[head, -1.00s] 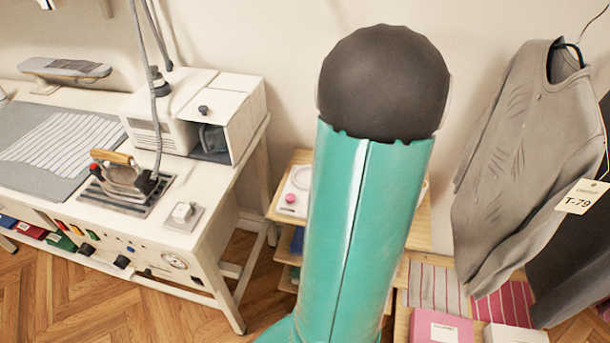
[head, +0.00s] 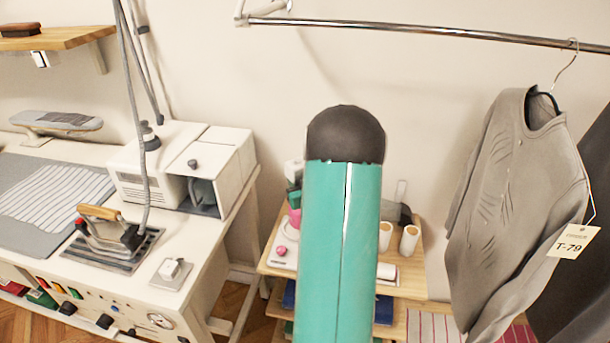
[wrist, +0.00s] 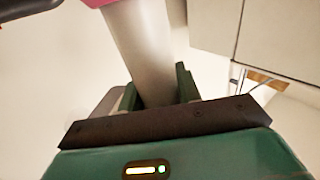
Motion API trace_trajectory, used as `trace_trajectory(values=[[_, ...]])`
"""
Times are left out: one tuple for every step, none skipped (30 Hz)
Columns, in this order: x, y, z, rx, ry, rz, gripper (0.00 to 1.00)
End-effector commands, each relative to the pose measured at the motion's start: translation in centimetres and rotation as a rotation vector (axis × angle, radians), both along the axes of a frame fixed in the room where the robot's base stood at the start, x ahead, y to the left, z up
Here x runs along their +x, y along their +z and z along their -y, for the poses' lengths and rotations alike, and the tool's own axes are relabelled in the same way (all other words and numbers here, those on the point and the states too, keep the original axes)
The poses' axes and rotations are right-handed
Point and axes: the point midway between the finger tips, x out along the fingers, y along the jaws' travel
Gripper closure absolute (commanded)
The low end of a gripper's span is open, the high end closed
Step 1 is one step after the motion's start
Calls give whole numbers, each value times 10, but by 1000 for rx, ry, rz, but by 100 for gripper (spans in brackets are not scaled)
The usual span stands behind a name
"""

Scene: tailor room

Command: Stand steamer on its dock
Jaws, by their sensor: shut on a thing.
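My gripper (wrist: 157,88) is shut on a pale grey, rounded handle in the wrist view, which I take to be the steamer (wrist: 140,40). A pink part shows at its upper end, cut by the frame edge. In the head view my green arm hides most of the gripper and the steamer. A white plate with a pink round piece (head: 283,255) lies on the wooden shelf unit left of my arm. It may be the dock, but I cannot tell for sure.
A pressing table (head: 125,290) with an iron (head: 105,235) and a white boxy machine (head: 185,165) stands at left. White spools (head: 409,240) stand on the wooden shelf unit (head: 400,285). A grey garment (head: 520,190) hangs at right from a metal rail (head: 420,31).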

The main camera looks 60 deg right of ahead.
Motion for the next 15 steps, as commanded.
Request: trace_trajectory(values=[[6, -3, 1, -4, 4, 4, 100], [8, -5, 2, -4, 4, 4, 100], [10, -6, 2, -5, 4, 5, 100], [10, -7, 3, -5, 3, 5, 100], [11, -8, 3, -5, 3, 5, 100], [12, -9, 4, -5, 2, 5, 100], [13, -11, 4, -5, 2, 5, 100], [14, -13, 4, -4, 2, 6, 100], [16, -16, 5, -3, 2, 5, 100], [16, -19, 5, -3, 2, 4, 100], [16, -24, 5, -2, 2, 3, 100], [16, -30, 5, -2, 1, 2, 100], [16, -34, 5, -2, 1, 2, 100], [16, -37, 5, -2, 1, 3, 100], [15, -41, 5, -3, 1, 4, 100]])
